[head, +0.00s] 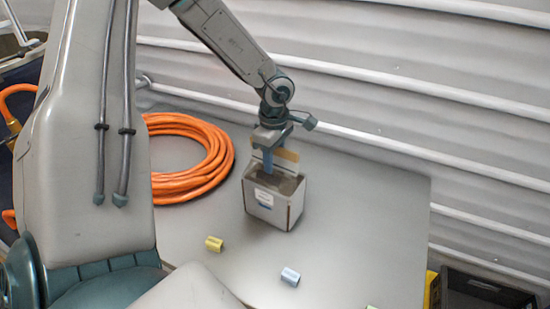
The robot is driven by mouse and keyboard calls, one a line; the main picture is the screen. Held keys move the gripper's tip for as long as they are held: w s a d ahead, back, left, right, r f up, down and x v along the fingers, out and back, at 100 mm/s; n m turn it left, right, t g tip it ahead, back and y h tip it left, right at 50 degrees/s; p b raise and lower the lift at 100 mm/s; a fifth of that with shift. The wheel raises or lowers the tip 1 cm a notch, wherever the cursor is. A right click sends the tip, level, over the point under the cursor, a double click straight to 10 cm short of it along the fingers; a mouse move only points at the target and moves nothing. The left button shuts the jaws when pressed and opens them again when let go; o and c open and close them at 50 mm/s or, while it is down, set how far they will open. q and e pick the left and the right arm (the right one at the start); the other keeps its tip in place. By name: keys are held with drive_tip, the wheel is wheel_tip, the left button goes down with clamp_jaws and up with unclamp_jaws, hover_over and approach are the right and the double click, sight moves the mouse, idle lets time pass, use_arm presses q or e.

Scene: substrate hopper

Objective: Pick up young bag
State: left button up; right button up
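A small pale box (264,208) with a label on its front stands on the grey table (370,235). Its top is open and shows something brown inside. My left gripper (268,172) points down at the box, its blue-grey finger reaching to or into the opening at the back. A tan and pale strip (287,155) shows beside the finger; I cannot tell whether it is a flap of the box or a separate piece. Whether the fingers are closed on anything is hidden. I see nothing that is clearly a bag. My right gripper is out of view.
A coil of orange hose (220,155) lies left of the box. A yellow block (214,244), a pale blue block (290,277) and a green one (372,307) lie in front. A dark crate (485,290) stands at lower right. A ribbed wall (400,90) rises behind.

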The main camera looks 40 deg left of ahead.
use_arm(q)
drive_tip(key=shift+s, duration=0.15)
drive_tip(key=shift+c, duration=0.9)
clamp_jaws()
drive_tip(key=shift+r, duration=0.1)
